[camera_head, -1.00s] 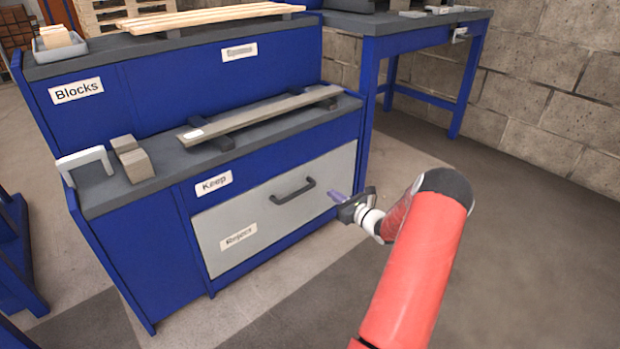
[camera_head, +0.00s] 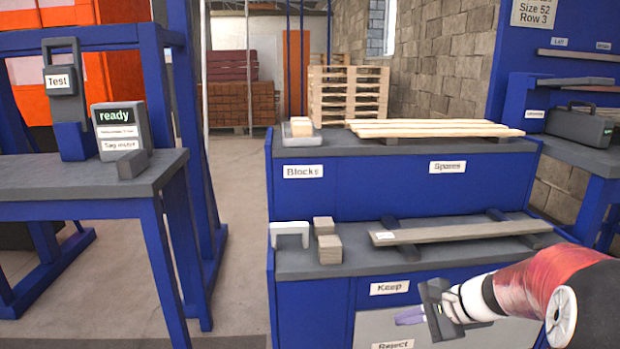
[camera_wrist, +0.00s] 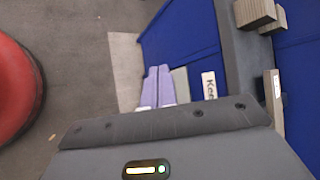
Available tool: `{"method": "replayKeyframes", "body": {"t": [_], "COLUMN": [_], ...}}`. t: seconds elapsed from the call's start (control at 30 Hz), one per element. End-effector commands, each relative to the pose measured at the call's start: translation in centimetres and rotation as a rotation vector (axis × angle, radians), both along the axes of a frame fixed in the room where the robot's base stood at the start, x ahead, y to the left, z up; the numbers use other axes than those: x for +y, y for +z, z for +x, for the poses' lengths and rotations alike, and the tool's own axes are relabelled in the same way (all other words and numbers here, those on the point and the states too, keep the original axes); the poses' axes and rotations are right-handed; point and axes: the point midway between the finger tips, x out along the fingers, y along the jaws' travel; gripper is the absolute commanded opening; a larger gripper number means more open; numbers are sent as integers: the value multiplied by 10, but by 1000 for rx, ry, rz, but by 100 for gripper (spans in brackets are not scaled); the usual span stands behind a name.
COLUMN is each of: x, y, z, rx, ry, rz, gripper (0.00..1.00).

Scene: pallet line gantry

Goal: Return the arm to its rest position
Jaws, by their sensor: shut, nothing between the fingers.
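My gripper (camera_head: 411,316) is at the lower right in the head view, in front of the blue workbench (camera_head: 305,309), near the grey Reject drawer (camera_head: 372,327). Its purple fingers point left and are together with nothing between them. They also show in the wrist view (camera_wrist: 159,85), side by side, with the blue bench front and the Keep label beyond. My red and black arm reaches in from the right edge, bent. It hides the right part of the drawer, including its handle.
A grey plank (camera_head: 465,232) lies across dark supports on the lower shelf, beside two wooden blocks (camera_head: 329,249) and a white bracket (camera_head: 289,232). Pale slats (camera_head: 430,128) lie on the upper shelf. A test table (camera_head: 95,190) stands left. Floor (camera_head: 235,240) between is clear.

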Motion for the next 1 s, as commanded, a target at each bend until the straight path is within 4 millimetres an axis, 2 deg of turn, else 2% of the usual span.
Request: {"method": "replayKeyframes", "body": {"t": [0.03,0.2,0.33,0.5,0.6,0.7,1.0], "x": [19,56,67,66,61,56,52], "y": [19,54,77,101,110,115,118], "z": [-18,-83,-131,-183,-203,-215,-222], "rx": [-21,-95,-175,-297,-358,-401,-427], "ry": [86,356,542,744,827,877,907], "rz": [-94,-406,-638,-914,-1037,-1120,-1172], "gripper": [0,0,0,0,0,0,0]}}
